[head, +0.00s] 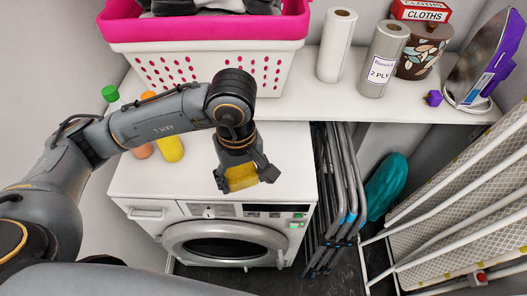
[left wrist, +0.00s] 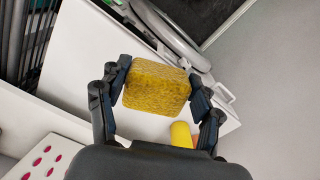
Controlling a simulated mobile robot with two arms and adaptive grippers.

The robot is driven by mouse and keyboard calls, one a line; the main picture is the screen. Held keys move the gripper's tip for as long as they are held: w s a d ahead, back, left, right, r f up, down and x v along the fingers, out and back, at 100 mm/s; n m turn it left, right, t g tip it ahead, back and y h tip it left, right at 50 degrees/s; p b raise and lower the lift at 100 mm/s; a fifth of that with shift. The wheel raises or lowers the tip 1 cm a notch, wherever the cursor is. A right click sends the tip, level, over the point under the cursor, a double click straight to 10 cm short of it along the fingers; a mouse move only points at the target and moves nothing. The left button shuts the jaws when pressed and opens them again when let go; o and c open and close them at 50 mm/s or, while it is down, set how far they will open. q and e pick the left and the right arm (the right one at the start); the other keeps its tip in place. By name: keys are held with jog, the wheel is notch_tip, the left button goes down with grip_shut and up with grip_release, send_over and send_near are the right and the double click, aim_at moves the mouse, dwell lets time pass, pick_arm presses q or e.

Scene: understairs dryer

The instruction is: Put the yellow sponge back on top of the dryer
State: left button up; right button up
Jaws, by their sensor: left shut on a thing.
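The yellow sponge (head: 241,177) is a small rough block held between the fingers of my left gripper (head: 245,180). The sponge (left wrist: 156,86) also shows in the left wrist view, with a finger of the left gripper (left wrist: 157,92) on each side of it. In the head view the gripper points down over the front part of the dryer's white top (head: 290,163). I cannot tell for sure whether the sponge touches the top. The dryer (head: 228,245) stands below, with its round door at the front. My right gripper is not in view.
A yellow bottle (head: 170,150) and other bottles stand at the top's left. A pink and white laundry basket (head: 205,62), paper rolls (head: 336,46) and an iron (head: 487,62) stand on the shelf (head: 300,95) behind. Folded chairs (head: 342,195) stand right of the dryer.

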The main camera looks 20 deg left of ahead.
pick_arm(q)
jog(key=w+f+p, duration=0.1)
jog(key=w+f, duration=0.1)
jog(key=w, duration=0.2)
jog(key=w+f+p, duration=0.2)
jog(key=w+f, duration=0.1)
jog(key=w, duration=0.1)
jog(key=w+f+p, duration=0.1)
jog(key=w+f, duration=0.2)
jog(key=w, duration=0.1)
jog(key=shift+w+d+f, duration=0.1)
jog(key=shift+d+f, duration=0.05)
jog(key=shift+f, duration=0.05)
jog(key=shift+w+f+p, duration=0.35)
jog(key=shift+f, duration=0.15)
notch_tip(320, 180, down, 3)
jog(key=shift+w+p, duration=0.1)
jog(key=shift+p, duration=0.95)
jog(key=shift+f, duration=0.15)
jog(key=shift+f, duration=0.1)
